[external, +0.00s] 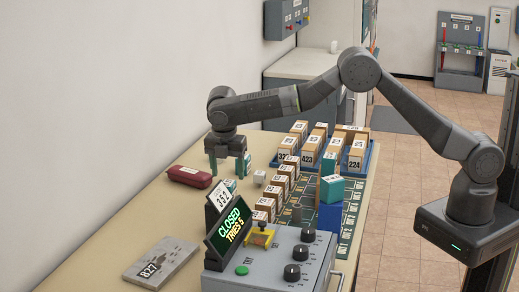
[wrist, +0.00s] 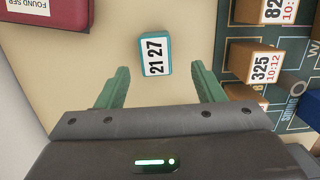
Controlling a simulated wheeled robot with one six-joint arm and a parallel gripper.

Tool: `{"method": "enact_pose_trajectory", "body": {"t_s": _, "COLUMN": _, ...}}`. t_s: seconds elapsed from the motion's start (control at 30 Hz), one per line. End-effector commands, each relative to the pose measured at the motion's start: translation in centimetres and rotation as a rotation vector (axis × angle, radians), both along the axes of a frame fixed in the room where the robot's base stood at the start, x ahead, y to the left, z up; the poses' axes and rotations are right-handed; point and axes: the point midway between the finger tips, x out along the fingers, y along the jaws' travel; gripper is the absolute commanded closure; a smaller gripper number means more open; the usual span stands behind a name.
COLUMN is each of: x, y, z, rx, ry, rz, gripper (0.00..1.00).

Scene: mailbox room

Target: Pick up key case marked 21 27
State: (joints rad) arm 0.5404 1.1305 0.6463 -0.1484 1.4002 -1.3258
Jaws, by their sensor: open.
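The key case marked 21 27 (wrist: 155,55) is a small teal block with a white label, lying on the tan counter (wrist: 110,40) in the wrist view. Its number reads sideways there. It shows small in the external view (external: 230,186), just below my gripper (external: 228,173). My gripper is open and empty, pointing down. In the wrist view my gripper's two green fingers (wrist: 160,72) stand apart, with the case centred between them sideways and a little beyond their tips. I cannot tell the exact height gap. Nothing is held.
A red pouch (external: 190,177) lies left of the case. Labelled boxes (external: 265,206) stand in rows on a board to the right, with a blue tray (external: 362,170) behind. A grey panel with a CLOSED screen (external: 229,228) stands in front. A grey 827 plate (external: 160,265) lies front left.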

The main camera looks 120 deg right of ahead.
Motion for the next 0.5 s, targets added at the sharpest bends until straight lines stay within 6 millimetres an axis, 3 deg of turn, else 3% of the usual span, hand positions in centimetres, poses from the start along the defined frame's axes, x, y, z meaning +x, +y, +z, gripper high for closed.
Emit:
{"method": "enact_pose_trajectory", "body": {"t_s": 0.2, "x": -0.2, "y": -0.3, "z": -1.4, "rx": 0.001, "ry": 0.001, "rz": 0.000, "gripper": 0.38}}
{"method": "enact_pose_trajectory", "body": {"t_s": 0.5, "x": -0.4, "y": -1.2, "z": -5.4, "rx": -0.001, "ry": 0.001, "rz": 0.000, "gripper": 0.38}}
